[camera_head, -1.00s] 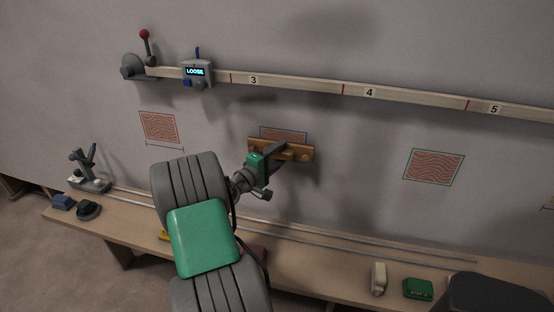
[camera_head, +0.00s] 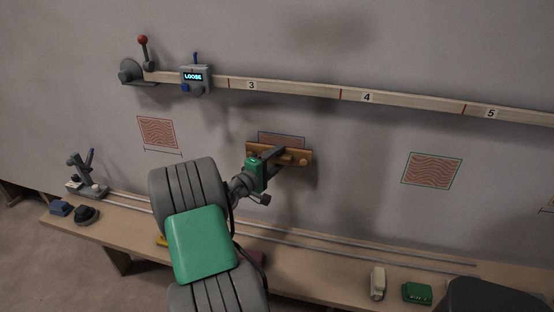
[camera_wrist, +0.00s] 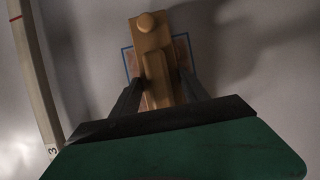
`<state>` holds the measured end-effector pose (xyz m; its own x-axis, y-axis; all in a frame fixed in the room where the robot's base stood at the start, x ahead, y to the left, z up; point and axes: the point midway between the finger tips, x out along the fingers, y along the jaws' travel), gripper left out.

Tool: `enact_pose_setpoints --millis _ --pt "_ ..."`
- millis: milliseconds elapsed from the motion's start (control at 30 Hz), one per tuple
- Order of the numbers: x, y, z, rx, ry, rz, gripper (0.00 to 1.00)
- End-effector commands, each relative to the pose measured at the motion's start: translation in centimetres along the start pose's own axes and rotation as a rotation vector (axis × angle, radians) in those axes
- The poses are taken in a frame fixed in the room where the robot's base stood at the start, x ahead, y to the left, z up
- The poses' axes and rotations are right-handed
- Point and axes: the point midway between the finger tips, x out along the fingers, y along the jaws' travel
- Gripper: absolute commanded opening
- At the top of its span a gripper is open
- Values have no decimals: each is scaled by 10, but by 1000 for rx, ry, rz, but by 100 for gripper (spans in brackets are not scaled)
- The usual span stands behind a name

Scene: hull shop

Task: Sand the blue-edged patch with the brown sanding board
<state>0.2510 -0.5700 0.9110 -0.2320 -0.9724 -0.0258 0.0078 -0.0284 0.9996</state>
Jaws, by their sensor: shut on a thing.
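The brown sanding board (camera_head: 294,157) is a long wooden board with round knobs. My gripper (camera_head: 279,153) is shut on its handle and holds it in front of the wall. In the wrist view the board (camera_wrist: 148,38) runs away between my two fingers (camera_wrist: 157,85), with a round knob near its far end. The blue-edged patch (camera_head: 283,138) is on the wall behind the board. Only its upper strip shows in the head view; in the wrist view its blue edge and reddish surface (camera_wrist: 182,50) show at both sides of the board. I cannot tell whether the board touches the wall.
A numbered wooden rail (camera_head: 310,90) crosses the wall above, with a box reading LOOSE (camera_head: 196,78). A red-edged patch (camera_head: 158,132) is left, a green-edged one (camera_head: 432,170) right. The bench (camera_head: 330,270) below carries a green box (camera_head: 417,292) and a pale block (camera_head: 377,283).

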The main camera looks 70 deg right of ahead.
Motion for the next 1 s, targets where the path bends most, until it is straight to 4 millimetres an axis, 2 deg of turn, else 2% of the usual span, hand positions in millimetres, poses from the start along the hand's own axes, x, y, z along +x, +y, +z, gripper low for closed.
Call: enact_pose_setpoints --millis 167,633,1000 --pt "0 -9 0 0 0 1 17" --pt "1 -64 1 0 0 2 17" --pt "1 -64 1 1 0 2 17"
